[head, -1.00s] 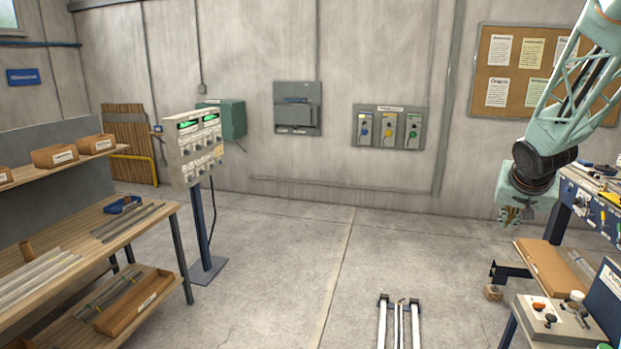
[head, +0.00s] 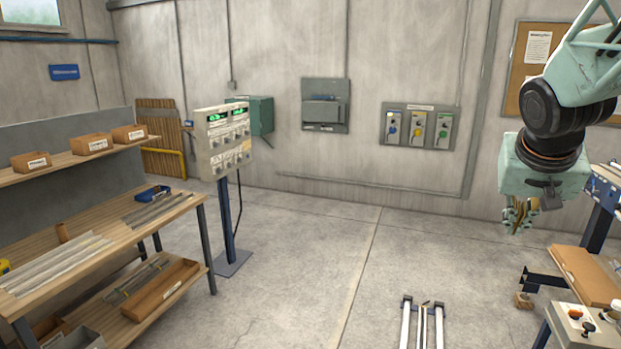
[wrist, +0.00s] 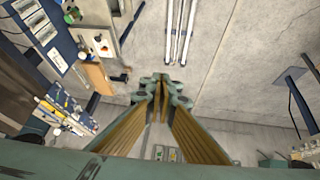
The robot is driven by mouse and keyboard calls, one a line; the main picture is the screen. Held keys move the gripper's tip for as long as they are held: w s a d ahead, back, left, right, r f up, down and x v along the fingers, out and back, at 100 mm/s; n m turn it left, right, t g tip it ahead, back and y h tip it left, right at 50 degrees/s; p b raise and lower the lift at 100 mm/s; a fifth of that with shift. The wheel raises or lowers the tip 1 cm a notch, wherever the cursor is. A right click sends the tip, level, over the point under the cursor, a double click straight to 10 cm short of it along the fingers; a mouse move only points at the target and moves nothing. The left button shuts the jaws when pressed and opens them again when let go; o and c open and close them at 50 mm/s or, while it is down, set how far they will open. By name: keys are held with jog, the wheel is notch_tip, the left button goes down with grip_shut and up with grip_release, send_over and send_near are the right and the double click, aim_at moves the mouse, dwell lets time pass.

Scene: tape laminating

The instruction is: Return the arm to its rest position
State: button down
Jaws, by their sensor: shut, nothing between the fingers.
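My gripper (head: 521,215) hangs at the right of the head view, below my teal arm, pointing down over open floor. In the wrist view my gripper (wrist: 161,84) shows its brass-coloured fingers converging, with the tips shut together and nothing between them. It appears clear of the benches and touches nothing that I can see.
A control bench (head: 583,322) and a low wooden shelf (head: 590,272) stand at lower right. White floor rails (head: 405,325) run at bottom centre. A wooden workbench (head: 150,222) is at left, with a control pedestal (head: 224,150) beside it. The middle floor is clear.

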jog(key=s+a+f+n+y+b, duration=0.2)
jog(key=s+a, duration=1.1)
jog(key=s, duration=0.2)
jog(key=s+a+f+n+g+y+b, duration=0.1)
jog(key=s+a+f+n+y+b, duration=0.1)
jog(key=s+a, duration=1.1)
jog(key=s+f+n+b, duration=0.1)
jog(key=s, duration=0.1)
jog(key=shift+s+f+n+g, duration=0.2)
jog(key=shift+s+n+g, duration=0.1)
jog(key=shift+s, duration=0.05)
